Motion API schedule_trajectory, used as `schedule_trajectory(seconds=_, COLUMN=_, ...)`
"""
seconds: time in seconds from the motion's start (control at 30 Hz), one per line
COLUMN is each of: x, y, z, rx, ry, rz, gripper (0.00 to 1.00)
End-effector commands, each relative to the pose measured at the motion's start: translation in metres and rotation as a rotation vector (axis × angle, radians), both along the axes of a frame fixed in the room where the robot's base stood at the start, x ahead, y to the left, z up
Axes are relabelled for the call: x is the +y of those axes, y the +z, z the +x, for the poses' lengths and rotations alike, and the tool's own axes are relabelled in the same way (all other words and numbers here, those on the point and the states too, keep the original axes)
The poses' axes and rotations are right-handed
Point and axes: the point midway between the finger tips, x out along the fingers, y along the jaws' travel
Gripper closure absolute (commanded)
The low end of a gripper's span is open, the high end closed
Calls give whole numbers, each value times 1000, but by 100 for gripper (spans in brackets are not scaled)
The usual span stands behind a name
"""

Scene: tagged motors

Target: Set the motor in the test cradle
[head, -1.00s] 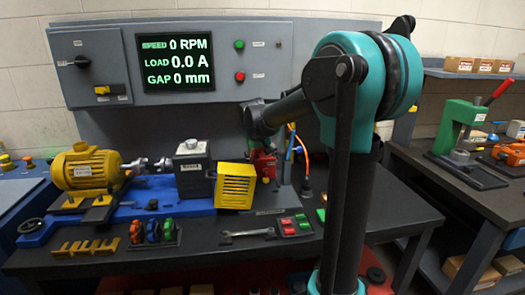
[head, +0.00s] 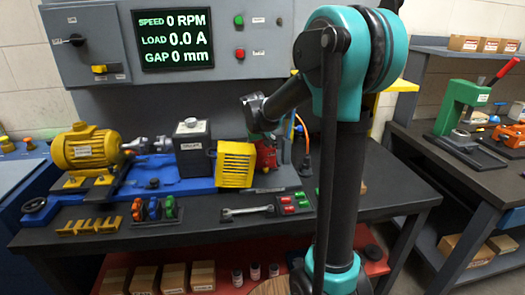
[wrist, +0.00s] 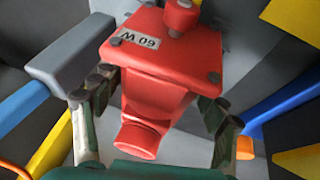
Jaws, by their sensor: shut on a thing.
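The red motor (wrist: 160,85) is held between the two fingers of my gripper (wrist: 156,148) in the wrist view. In the head view the motor (head: 266,157) is a small red patch just right of the yellow slatted guard (head: 236,165), partly hidden by the guard and my wrist. I cannot make out the test cradle, or whether the motor touches anything beneath it.
A large yellow motor (head: 86,150) and a grey box (head: 192,150) stand on the blue bed (head: 138,178) left of the guard. An orange cable hangs behind.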

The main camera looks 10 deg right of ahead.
Motion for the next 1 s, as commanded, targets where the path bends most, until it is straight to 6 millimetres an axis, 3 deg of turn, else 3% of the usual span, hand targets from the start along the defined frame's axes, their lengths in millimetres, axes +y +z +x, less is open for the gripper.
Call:
schedule_trajectory(seconds=0.03, x=0, y=0, z=1, rx=-1, ry=0, rz=-1, gripper=87)
schedule_trajectory(seconds=0.07, x=0, y=-1, z=1, rx=0, ry=0, rz=0, gripper=24)
schedule_trajectory(seconds=0.2, x=0, y=-1, z=1, rx=0, ry=0, rz=0, gripper=7)
schedule_trajectory(seconds=0.67, x=1, y=7, z=-3, rx=0, ry=0, rz=0, gripper=7)
schedule_trajectory(seconds=1.0, x=13, y=65, z=-28, rx=0, ry=2, rz=-1, gripper=7)
